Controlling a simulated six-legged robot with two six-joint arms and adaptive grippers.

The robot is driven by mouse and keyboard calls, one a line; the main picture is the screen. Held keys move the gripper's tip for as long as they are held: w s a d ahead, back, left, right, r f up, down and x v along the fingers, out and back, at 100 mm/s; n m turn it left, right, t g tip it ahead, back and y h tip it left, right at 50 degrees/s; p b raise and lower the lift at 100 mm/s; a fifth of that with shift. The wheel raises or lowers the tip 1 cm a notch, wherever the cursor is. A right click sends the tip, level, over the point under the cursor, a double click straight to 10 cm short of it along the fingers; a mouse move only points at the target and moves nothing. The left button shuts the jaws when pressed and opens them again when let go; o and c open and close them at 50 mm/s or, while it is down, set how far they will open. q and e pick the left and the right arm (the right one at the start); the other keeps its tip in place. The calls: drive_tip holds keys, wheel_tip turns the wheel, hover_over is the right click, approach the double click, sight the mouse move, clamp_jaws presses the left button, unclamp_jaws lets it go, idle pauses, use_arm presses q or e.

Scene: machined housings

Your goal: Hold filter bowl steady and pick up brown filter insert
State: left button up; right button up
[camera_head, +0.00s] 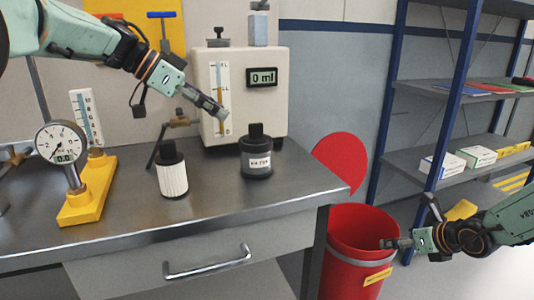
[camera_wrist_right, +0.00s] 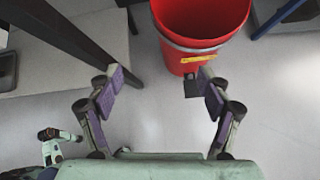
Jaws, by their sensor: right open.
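A black canister (camera_head: 257,160) with a white label and black cap stands upright on the steel bench; it may be the filter bowl. A white pleated cartridge (camera_head: 172,180) with a black top stands upright to its left. I see no clearly brown insert. My left gripper (camera_head: 222,113) is above the bench, up and left of the canister and apart from it. Its fingers overlap in this view, so their opening is unclear. My right gripper (camera_head: 388,243) is off the bench's right end, by the red bin; in the wrist view it is open and empty (camera_wrist_right: 160,83).
A red bin (camera_head: 340,248) with its red lid (camera_head: 340,160) stands at the bench's right end. A beige tester (camera_head: 285,95) reading 0 ml stands behind the canister. A dial gauge (camera_head: 61,143) on a yellow base is at left. The bench (camera_head: 215,197) is clear in front.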

sight(266, 149)
drive_tip(key=w+a+r+n+t+y, duration=0.1)
drive_tip(key=w+a+r+t+y, duration=0.4)
drive_tip(key=a+r, duration=0.8)
drive_tip(key=w+a+r+n+t+y, duration=0.15)
drive_tip(key=w+a+r, duration=0.45)
drive_tip(key=a+r, duration=0.65)
drive_tip(key=s+a, duration=0.1)
drive_tip(key=a, duration=0.1)
drive_tip(key=s+a+f+n+g+y, duration=0.1)
drive_tip(key=a, duration=0.2)
drive_tip(key=s+a+f+n+y, duration=0.1)
drive_tip(key=a, duration=0.2)
drive_tip(key=shift+s+a+n+y, duration=0.25)
drive_tip(key=shift+s, duration=0.05)
drive_tip(key=shift+d+f+n, duration=0.1)
drive_tip(key=shift+f+n, duration=0.3)
drive_tip(key=shift+x, duration=3.85)
drive_tip(key=shift+d+f, duration=0.1)
drive_tip(key=shift+f, duration=0.05)
drive_tip(key=shift+c, duration=0.5)
drive_tip(key=c, duration=1)
